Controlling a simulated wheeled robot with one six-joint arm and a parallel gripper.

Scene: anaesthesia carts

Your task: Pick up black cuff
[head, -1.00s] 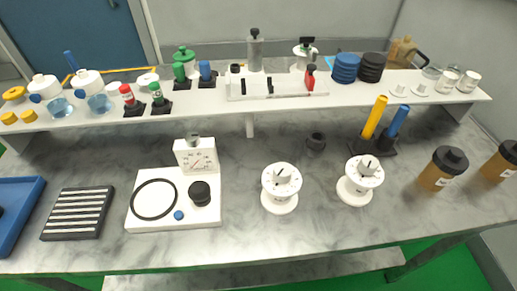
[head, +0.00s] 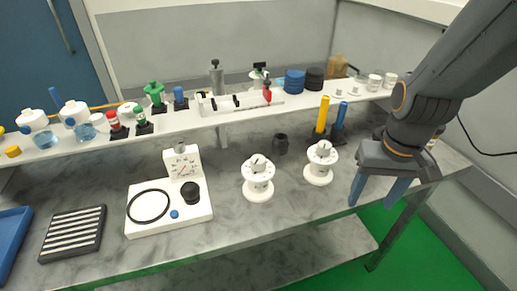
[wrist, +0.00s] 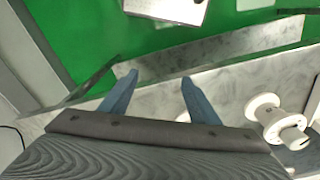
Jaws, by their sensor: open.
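The black cuff (head: 315,78) looks like a dark ribbed roll on the raised white shelf. It stands right beside a similar blue roll (head: 294,80). It is not visible in the wrist view. My gripper (head: 378,191) is at the right of the head view, well to the right of the cuff and near the table's front edge. Its two blue fingers point down, apart and empty. In the wrist view the fingers (wrist: 158,82) are spread with nothing between them, over the table edge and green floor.
White spools (head: 319,165) stand on the marbled table near my gripper. Yellow and blue upright handles (head: 322,116) stand behind them. Clear jars (head: 375,82) sit right of the cuff on the shelf. A white gauge board (head: 140,228) is at the left. Bare table lies in front.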

